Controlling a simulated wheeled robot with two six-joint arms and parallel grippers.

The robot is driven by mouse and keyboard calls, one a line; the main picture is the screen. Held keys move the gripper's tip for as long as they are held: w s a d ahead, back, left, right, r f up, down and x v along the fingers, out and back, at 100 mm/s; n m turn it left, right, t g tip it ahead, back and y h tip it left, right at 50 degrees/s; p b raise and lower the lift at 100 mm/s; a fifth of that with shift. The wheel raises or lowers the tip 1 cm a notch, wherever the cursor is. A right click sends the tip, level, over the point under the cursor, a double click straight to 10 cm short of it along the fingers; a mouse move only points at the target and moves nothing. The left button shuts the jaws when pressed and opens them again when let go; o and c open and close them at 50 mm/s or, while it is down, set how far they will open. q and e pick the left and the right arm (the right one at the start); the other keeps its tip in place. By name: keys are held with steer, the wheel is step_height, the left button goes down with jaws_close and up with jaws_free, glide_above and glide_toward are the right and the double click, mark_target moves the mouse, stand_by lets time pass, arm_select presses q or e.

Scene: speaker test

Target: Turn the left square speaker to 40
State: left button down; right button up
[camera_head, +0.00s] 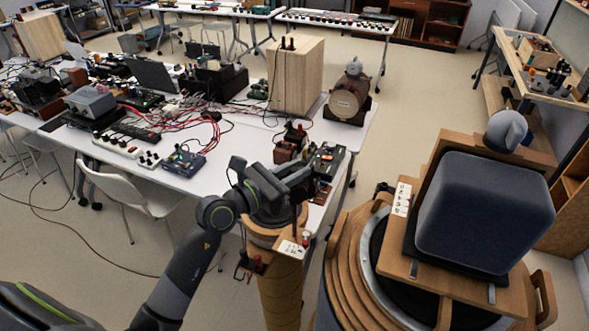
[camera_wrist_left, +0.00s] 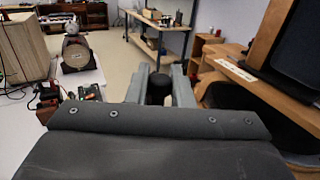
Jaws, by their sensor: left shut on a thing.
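A dark blue-grey square speaker (camera_head: 485,215) stands on a wooden turntable (camera_head: 348,262) at the right of the head view. Its dark edge (camera_wrist_left: 300,45) also shows at the right of the left wrist view. A small white scale card (camera_head: 402,199) is fixed at its left. My left gripper (camera_head: 302,186) is over a round wooden stand (camera_head: 281,295), left of the speaker and apart from it. In the left wrist view its jaws (camera_wrist_left: 160,78) are shut on a dark round knob (camera_wrist_left: 158,92). What the knob belongs to is hidden. My right gripper is not in view.
A white table (camera_head: 245,150) crowded with electronics and cables lies behind my left arm, with a tall wooden box (camera_head: 296,75) and a round-faced device (camera_head: 345,103) on it. A white chair (camera_head: 130,195) stands at left. Open floor (camera_head: 415,110) lies beyond the turntable.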

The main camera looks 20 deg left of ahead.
arm_select(q)
steer(key=c, duration=1.3)
jaws_free()
steer(key=shift+s+a+f, duration=0.1)
steer(key=shift+s+a, duration=0.05)
steer(key=shift+s, duration=0.05)
steer(key=b+v, duration=0.2)
steer(key=v, duration=1.4)
steer(key=shift+s+a, duration=0.2)
steer(key=shift+s, duration=0.15)
